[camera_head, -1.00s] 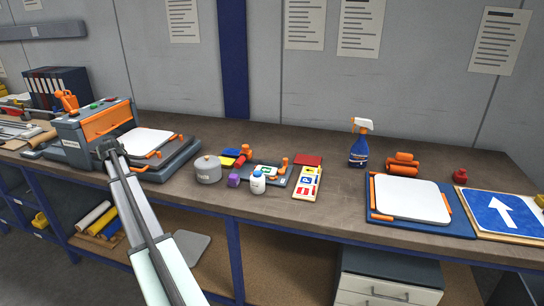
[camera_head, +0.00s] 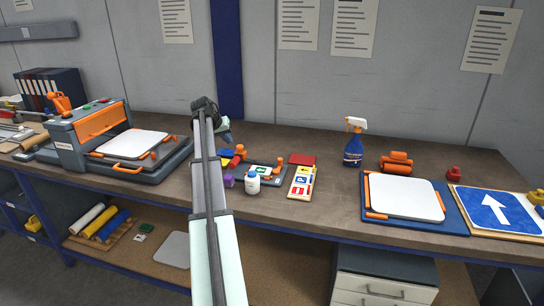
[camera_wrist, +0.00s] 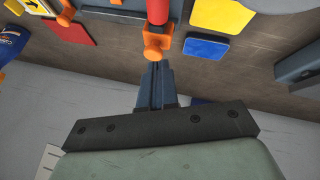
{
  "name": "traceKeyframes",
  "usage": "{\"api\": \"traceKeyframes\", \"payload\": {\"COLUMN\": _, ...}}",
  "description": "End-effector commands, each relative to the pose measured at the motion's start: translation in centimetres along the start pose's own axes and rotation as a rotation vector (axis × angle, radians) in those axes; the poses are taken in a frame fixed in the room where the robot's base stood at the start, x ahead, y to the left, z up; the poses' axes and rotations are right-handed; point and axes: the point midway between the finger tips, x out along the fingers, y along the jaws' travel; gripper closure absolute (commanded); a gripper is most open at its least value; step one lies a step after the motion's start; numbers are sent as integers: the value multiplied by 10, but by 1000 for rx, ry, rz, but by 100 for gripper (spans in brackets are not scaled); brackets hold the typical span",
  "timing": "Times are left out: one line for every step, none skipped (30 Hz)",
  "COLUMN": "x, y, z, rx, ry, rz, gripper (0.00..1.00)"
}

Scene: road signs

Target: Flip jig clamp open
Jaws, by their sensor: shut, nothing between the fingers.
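A small grey jig board (camera_head: 262,174) lies mid-bench with a green-and-white plate on it. An orange clamp-like part (camera_head: 281,164) stands at its right end; it also shows at the top left of the wrist view (camera_wrist: 65,12). A red handle with orange ends (camera_head: 238,156) is at the board's left end and shows closer in the wrist view (camera_wrist: 157,15). I cannot tell which of these is the clamp's lever. My gripper (camera_head: 226,137) is shut and empty, above the bench behind the red handle. In the wrist view its fingertips (camera_wrist: 157,68) point at the handle's orange end, apparently apart from it.
A white bottle (camera_head: 252,181) and purple block (camera_head: 229,181) stand in front of the board. A sign strip (camera_head: 301,181) and red pad (camera_head: 302,159) lie right of it. A grey-orange press (camera_head: 90,130) stands left. Bare bench lies before the spray bottle (camera_head: 354,145).

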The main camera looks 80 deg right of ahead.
Motion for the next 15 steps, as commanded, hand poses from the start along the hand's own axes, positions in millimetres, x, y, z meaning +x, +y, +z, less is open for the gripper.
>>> {"api": "traceKeyframes", "payload": {"x": 3, "y": 24, "z": 4, "rx": 25, "ry": -34, "rz": 33, "gripper": 100}}
{"api": "traceKeyframes", "payload": {"x": 4, "y": 35, "z": 7, "rx": 37, "ry": -54, "rz": 51, "gripper": 100}}
{"api": "traceKeyframes", "payload": {"x": 5, "y": 50, "z": 10, "rx": 52, "ry": -77, "rz": 74, "gripper": 100}}
{"api": "traceKeyframes", "payload": {"x": 6, "y": 58, "z": 13, "rx": 62, "ry": -92, "rz": 88, "gripper": 100}}
{"api": "traceKeyframes", "payload": {"x": 6, "y": 66, "z": 15, "rx": 70, "ry": -106, "rz": 100, "gripper": 100}}
{"api": "traceKeyframes", "payload": {"x": 6, "y": 76, "z": 17, "rx": 81, "ry": -121, "rz": 116, "gripper": 100}}
{"api": "traceKeyframes", "payload": {"x": 6, "y": 82, "z": 19, "rx": 88, "ry": -132, "rz": 126, "gripper": 100}}
{"api": "traceKeyframes", "payload": {"x": 6, "y": 87, "z": 20, "rx": 94, "ry": -140, "rz": 134, "gripper": 100}}
{"api": "traceKeyframes", "payload": {"x": 6, "y": 92, "z": 22, "rx": 100, "ry": -150, "rz": 142, "gripper": 100}}
{"api": "traceKeyframes", "payload": {"x": 6, "y": 95, "z": 23, "rx": 104, "ry": -156, "rz": 147, "gripper": 100}}
{"api": "traceKeyframes", "payload": {"x": 6, "y": 97, "z": 24, "rx": 107, "ry": -160, "rz": 150, "gripper": 100}}
{"api": "traceKeyframes", "payload": {"x": 6, "y": 99, "z": 24, "rx": 110, "ry": -163, "rz": 154, "gripper": 100}}
{"api": "traceKeyframes", "payload": {"x": 6, "y": 100, "z": 25, "rx": 111, "ry": -165, "rz": 155, "gripper": 100}}
{"api": "traceKeyframes", "payload": {"x": 6, "y": 101, "z": 25, "rx": 112, "ry": -166, "rz": 157, "gripper": 100}}
{"api": "traceKeyframes", "payload": {"x": 6, "y": 101, "z": 25, "rx": 112, "ry": -167, "rz": 157, "gripper": 100}}
